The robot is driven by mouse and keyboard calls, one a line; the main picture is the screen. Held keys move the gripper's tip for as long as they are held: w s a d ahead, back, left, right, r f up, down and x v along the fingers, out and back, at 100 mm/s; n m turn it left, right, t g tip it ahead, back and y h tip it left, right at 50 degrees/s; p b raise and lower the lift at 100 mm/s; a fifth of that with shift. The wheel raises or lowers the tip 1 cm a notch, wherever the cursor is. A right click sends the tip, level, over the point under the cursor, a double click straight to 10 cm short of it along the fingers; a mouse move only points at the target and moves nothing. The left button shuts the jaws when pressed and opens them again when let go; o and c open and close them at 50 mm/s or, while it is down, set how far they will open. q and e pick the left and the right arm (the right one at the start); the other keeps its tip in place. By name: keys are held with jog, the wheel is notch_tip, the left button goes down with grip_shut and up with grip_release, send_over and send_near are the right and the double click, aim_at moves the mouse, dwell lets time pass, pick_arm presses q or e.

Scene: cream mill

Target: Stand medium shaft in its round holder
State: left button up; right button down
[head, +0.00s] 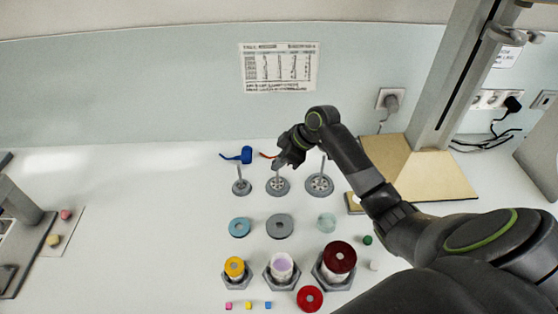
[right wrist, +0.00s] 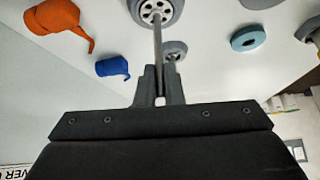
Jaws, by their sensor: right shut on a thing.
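My right gripper (head: 280,164) is shut on the upper part of the thin grey medium shaft (right wrist: 157,48), above the middle of three round holders. In the right wrist view its fingertips (right wrist: 160,98) close around the shaft. The shaft's far end meets the hub of the medium round holder (right wrist: 157,11), a grey disc with holes, also in the head view (head: 278,186). I cannot tell whether the end is seated in the hub or just over it. My left gripper is not in view.
The small holder (head: 241,187) and large holder (head: 319,186) stand on either side, each with an upright shaft. A blue object (head: 246,155) lies behind. Rings (head: 279,228) and hex-based cups (head: 281,270) are in front. The table's left-centre is clear.

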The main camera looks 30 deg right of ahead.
jog(key=shift+f, duration=0.45)
jog(key=c, duration=0.9)
grip_release()
notch_tip(320, 180, up, 7)
jog(key=p, duration=0.6)
dwell(0.6)
